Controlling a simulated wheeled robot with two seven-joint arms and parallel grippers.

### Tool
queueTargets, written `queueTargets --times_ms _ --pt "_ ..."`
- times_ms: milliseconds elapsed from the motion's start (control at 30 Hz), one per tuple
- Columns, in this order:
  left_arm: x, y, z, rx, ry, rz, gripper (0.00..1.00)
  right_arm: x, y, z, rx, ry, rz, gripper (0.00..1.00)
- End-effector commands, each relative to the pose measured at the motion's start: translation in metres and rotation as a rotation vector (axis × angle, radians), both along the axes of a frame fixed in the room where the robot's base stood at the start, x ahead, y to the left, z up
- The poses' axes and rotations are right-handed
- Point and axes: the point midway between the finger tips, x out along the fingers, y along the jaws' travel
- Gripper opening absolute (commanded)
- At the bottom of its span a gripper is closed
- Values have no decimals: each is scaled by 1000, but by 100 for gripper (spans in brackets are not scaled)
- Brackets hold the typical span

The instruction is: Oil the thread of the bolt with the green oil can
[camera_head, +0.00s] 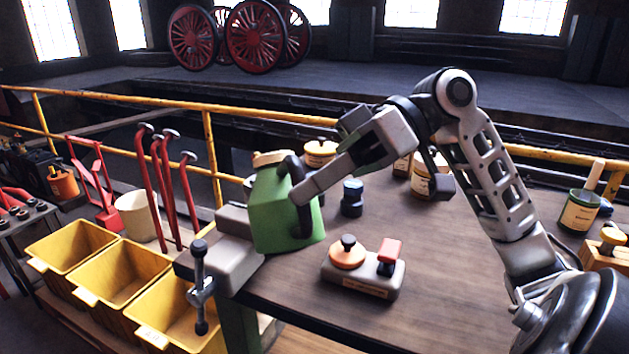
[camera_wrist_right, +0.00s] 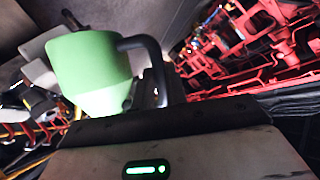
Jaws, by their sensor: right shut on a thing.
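My right gripper (camera_head: 302,190) is shut on the dark handle of the green oil can (camera_head: 275,215). It holds the can over the left corner of the workbench, in front of and partly over a grey vise (camera_head: 232,262). The can also shows in the right wrist view (camera_wrist_right: 85,62), with its dark handle (camera_wrist_right: 150,48) towards the gripper. I cannot make out its spout tip. The bolt is not clearly visible; the can hides part of the vise. My left gripper is not in view.
On the wooden bench (camera_head: 420,285) stand a block with an orange knob and red piece (camera_head: 362,278), a dark blue small pot (camera_head: 352,198), and a green-topped tin (camera_head: 580,210) at right. Yellow bins (camera_head: 70,247) sit left below. A yellow railing (camera_head: 210,150) runs behind.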

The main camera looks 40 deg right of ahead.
Motion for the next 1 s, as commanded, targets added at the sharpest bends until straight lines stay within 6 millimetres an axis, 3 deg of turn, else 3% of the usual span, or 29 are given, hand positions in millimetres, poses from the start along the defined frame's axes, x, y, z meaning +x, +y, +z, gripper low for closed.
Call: queueTargets --times_ms 1000 --pt "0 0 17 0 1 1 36 4 -2 10 21 49 0 0"
